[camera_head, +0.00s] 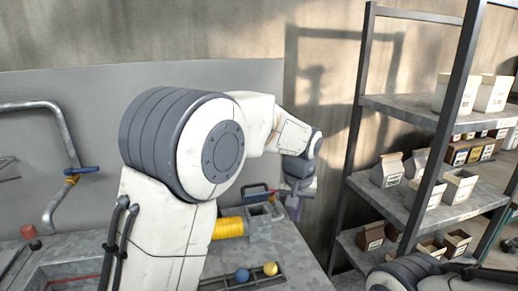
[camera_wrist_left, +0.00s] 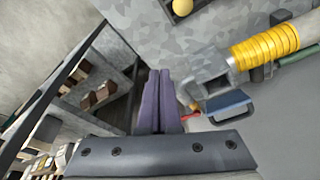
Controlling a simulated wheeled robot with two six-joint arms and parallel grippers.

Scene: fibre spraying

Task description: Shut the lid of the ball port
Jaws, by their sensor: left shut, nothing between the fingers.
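The ball port is a grey box (camera_head: 262,226) on the bench, joined to a yellow ribbed hose (camera_head: 228,228); in the left wrist view the box (camera_wrist_left: 209,84) shows a square opening. In the head view the lid (camera_head: 256,196) is partly hidden. My left gripper (camera_head: 294,208) is shut and empty, just right of the port. In the left wrist view its purple fingers (camera_wrist_left: 160,88) are together, left of the red handle; I cannot tell if they touch it. My right gripper is out of view.
A blue ball (camera_head: 242,275) and a yellow ball (camera_head: 270,268) sit in a rack in front of the port. A metal shelf (camera_head: 408,110) with boxes stands at the right. A pipe with a blue valve handle (camera_head: 82,170) is at the left.

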